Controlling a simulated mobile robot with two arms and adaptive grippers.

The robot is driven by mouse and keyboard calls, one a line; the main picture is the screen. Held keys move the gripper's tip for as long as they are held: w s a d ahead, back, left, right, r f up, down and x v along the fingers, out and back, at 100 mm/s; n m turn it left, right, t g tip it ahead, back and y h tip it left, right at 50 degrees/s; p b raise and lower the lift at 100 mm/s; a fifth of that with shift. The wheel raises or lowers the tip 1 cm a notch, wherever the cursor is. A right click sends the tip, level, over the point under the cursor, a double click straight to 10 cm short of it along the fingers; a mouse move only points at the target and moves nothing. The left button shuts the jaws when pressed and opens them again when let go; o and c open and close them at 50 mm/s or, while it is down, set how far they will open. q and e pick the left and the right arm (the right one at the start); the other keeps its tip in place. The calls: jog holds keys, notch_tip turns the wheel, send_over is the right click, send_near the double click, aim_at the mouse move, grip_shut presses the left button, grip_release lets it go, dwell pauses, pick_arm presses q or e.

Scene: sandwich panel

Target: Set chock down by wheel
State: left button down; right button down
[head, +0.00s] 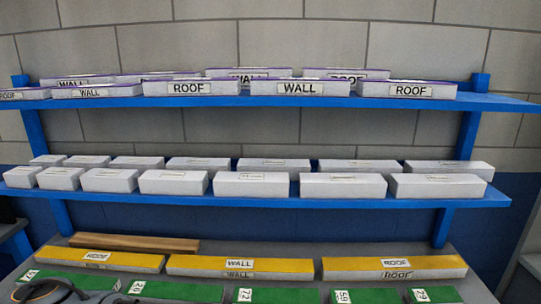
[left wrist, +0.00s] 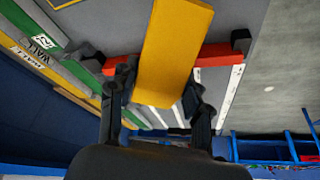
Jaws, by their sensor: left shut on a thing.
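My left gripper (left wrist: 157,98) shows in the left wrist view with its two dark fingers on either side of a long yellow block (left wrist: 172,45). It is shut on this block, which I take to be the chock. No wheel can be made out in either view. My right gripper is in neither view.
In the left wrist view a red bar (left wrist: 222,54) with dark ends lies behind the block. In the head view, blue shelves (head: 300,101) hold white boxes and labelled panels. Yellow panels (head: 240,266), green panels (head: 177,291) and a brown bar (head: 135,243) lie below.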

pick_arm(q)
jog(key=w+a+r+m+t+h, duration=0.1)
jog(key=w+a+r+m+h, duration=0.1)
jog(key=a+m, duration=0.3)
jog(key=w+a+r+m+t+h, duration=0.1)
jog(key=w+a+r+m, duration=0.2)
jog(key=w+a+m, duration=0.1)
jog(key=shift+w+a+r+m+h, duration=0.3)
jog(key=shift+a+m+h, duration=0.15)
jog(key=shift+m, duration=0.75)
